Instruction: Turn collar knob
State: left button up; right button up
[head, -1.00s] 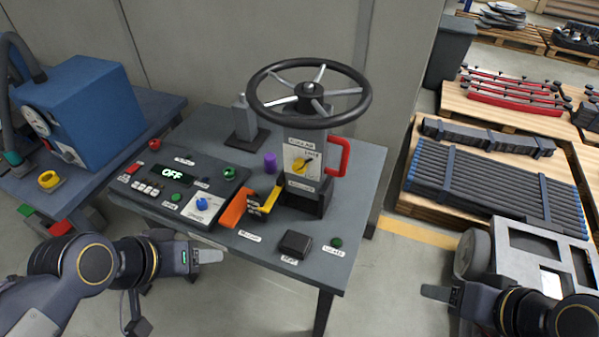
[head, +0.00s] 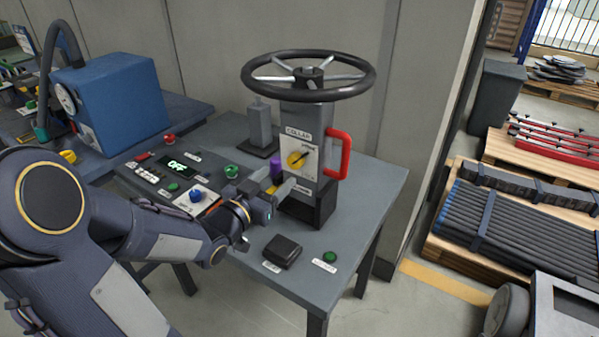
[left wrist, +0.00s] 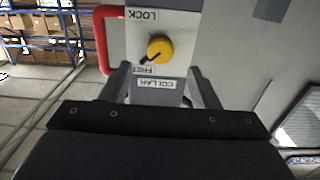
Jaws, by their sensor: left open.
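The collar knob (head: 296,160) is a yellow dial on a white plate, on the front of the grey column under the black handwheel (head: 308,76). In the left wrist view, upside down, the knob (left wrist: 160,48) shows a dark pointer turned towards the FREE label; LOCK is at the plate's other end. The COLLAR label (left wrist: 156,84) shows between the fingers. My left gripper (head: 280,181) is open and empty, just in front of and below the knob in the head view. In the left wrist view its fingers (left wrist: 160,75) straddle the column's line, apart from the knob. My right gripper is out of view.
A red handle (head: 346,156) sticks out at the column's right. A purple cylinder (head: 276,168) stands behind my gripper. A black block (head: 282,250) and a green button (head: 329,256) are at the bench's front.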

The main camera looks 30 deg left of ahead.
aim_at(292, 164)
pick_arm(q)
jog(key=w, duration=0.6)
jog(key=shift+w+d+p, duration=0.2)
jog(key=shift+p, duration=0.1)
jog(key=c, duration=1)
